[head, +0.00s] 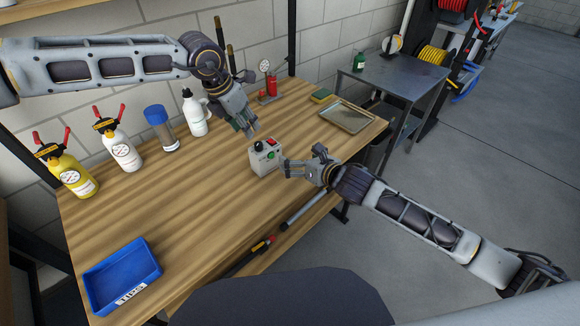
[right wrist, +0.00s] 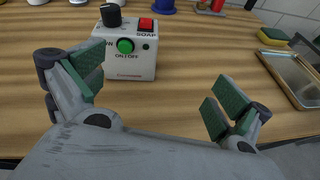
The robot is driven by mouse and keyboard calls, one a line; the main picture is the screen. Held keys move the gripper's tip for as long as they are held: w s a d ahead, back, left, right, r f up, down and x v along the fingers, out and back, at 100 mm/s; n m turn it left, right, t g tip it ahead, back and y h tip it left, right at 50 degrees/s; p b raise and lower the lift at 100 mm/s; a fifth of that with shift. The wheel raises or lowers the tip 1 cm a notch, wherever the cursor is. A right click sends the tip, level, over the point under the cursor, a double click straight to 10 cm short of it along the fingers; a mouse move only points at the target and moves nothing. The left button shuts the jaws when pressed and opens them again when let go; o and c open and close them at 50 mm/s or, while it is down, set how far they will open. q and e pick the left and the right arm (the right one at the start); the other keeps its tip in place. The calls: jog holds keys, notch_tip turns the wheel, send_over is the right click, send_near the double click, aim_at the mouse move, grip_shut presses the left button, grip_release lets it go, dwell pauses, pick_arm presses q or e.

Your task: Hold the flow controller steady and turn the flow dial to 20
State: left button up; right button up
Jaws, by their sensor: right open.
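The flow controller (head: 268,162) is a small white-grey box standing upright on the wooden table. It has a black dial (right wrist: 111,15) and a red button on top, and a round green on/off button on its front. The right wrist view shows its front (right wrist: 130,58); the dial's scale is not readable. My right gripper (head: 288,167) is open and empty on the box's right side. In the right wrist view its green-padded fingers (right wrist: 155,85) are wide apart, with the box beyond them. My left gripper (head: 246,128) points down just behind the box, apart from the dial; its opening is unclear.
A yellow bottle (head: 68,172), white bottles and a blue-capped jar (head: 160,128) line the back left. A blue bin (head: 122,272) sits front left. A metal tray (head: 348,116) and sponge (head: 321,96) lie at right. The middle-left table is clear.

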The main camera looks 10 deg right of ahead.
aim_at(266, 156)
jog(key=s+a+n, duration=0.2)
jog(key=s+a, duration=0.1)
jog(key=shift+s+a+r+n+g+y, duration=0.15)
jog(key=shift+s+r+n+g+y, duration=0.15)
jog(key=shift+n+g, duration=0.1)
jog(key=shift+w+f, duration=0.1)
jog(key=shift+x, duration=6.75)
jog(key=shift+w, duration=0.1)
